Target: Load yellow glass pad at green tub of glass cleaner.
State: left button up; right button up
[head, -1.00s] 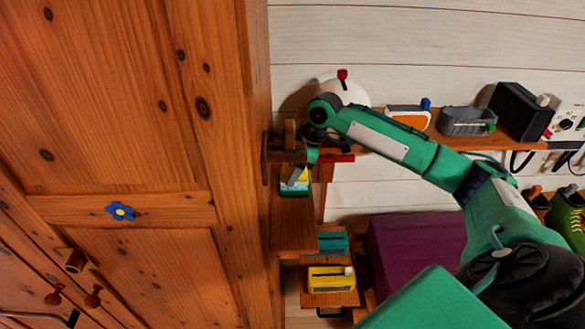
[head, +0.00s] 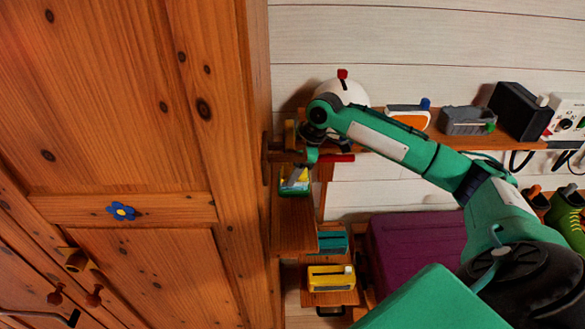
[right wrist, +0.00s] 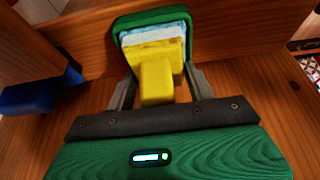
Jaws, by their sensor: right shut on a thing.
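My right gripper (right wrist: 159,82) is shut on the yellow block-shaped grip of the yellow glass pad (right wrist: 153,58). The pad's flat part lies at the mouth of the green tub (right wrist: 150,16), in front of its pale blue and white contents. Whether it touches them I cannot tell. In the head view, the right gripper (head: 297,179) is right over the green tub (head: 294,192), on a narrow wooden shelf beside the wardrobe, and hides much of the pad. My left gripper is not in view.
The tall wooden wardrobe (head: 140,150) stands close on the left. Below are a teal box (head: 333,243) and a yellow box (head: 330,279) on small shelves. A long wall shelf holds a white dome (head: 343,93), a grey holder (head: 467,121) and a black box (head: 519,111).

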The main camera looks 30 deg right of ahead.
jog(key=shift+r+p, duration=3.1)
jog(key=shift+r, duration=0.4)
